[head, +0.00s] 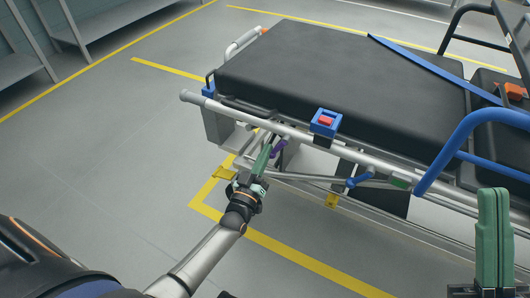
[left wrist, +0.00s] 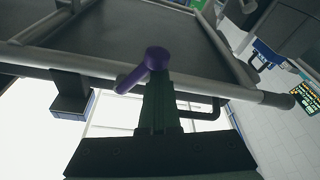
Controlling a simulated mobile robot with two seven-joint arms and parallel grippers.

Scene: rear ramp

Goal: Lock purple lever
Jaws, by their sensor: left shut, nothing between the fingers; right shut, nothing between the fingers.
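The purple lever (head: 279,147) sits under the near side rail of the stretcher (head: 330,80). In the left wrist view the purple lever (left wrist: 154,60) has a round hub, with its arm slanting down to the left. My left gripper (head: 265,154) is shut and empty, its green fingers pointing up just left of the lever in the head view. In the left wrist view its fingertips (left wrist: 157,84) are right below the hub; I cannot tell whether they touch it. My right gripper (head: 494,200) is shut and empty, pointing up at the lower right, away from the lever.
The silver side rail (head: 225,106) runs just above my left gripper. A blue bracket with a red button (head: 325,121) and a blue lever (head: 360,179) are further right. A curved blue handle (head: 455,145) stands near my right gripper. The floor at left is clear.

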